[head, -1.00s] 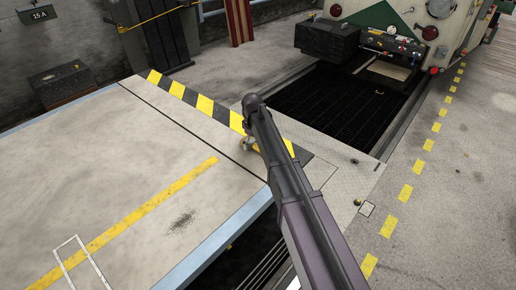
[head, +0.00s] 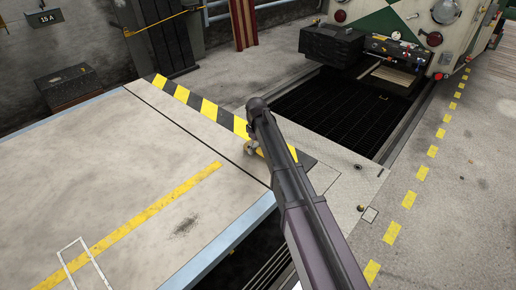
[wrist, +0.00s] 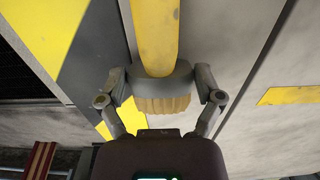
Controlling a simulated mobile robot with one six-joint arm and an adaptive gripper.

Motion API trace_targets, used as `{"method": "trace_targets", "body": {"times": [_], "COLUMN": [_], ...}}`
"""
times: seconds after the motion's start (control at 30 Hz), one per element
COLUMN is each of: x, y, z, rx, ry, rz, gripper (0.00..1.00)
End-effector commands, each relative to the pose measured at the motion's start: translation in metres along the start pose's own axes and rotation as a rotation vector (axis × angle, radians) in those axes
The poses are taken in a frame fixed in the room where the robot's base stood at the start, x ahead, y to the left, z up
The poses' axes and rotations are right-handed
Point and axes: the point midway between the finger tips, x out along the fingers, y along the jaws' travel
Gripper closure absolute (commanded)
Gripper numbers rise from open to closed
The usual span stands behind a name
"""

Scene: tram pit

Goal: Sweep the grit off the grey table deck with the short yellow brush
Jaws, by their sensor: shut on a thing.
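The short yellow brush (wrist: 155,35) has a yellow handle, a grey collar and tan bristles, and fills the middle of the wrist view. My gripper (wrist: 166,82) is shut on its grey collar, one finger on each side. In the head view my arm hides the brush and most of the gripper; only a small part of the gripper (head: 250,147) shows by the striped edge. The grey table deck (head: 95,165) spreads over the left of the head view. A dark patch of grit (head: 186,225) lies on it, near its blue front edge, left of my arm.
A yellow line (head: 150,220) and a white outline (head: 75,250) mark the deck. A yellow-black striped strip (head: 210,110) runs along its far side. A dark grated pit (head: 325,115) and a tram front (head: 420,30) lie beyond. A dark box (head: 66,85) stands far left.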

Motion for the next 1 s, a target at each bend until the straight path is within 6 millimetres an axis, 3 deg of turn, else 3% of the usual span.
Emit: {"method": "trace_targets", "body": {"times": [0.4,1.0], "x": [-0.035,-0.042], "y": [0.0,-0.119], "z": [0.0,-0.051], "rx": [0.0,-0.003], "ry": [0.0,0.0], "rz": [0.0,0.0], "gripper": [0.65,0.65]}}
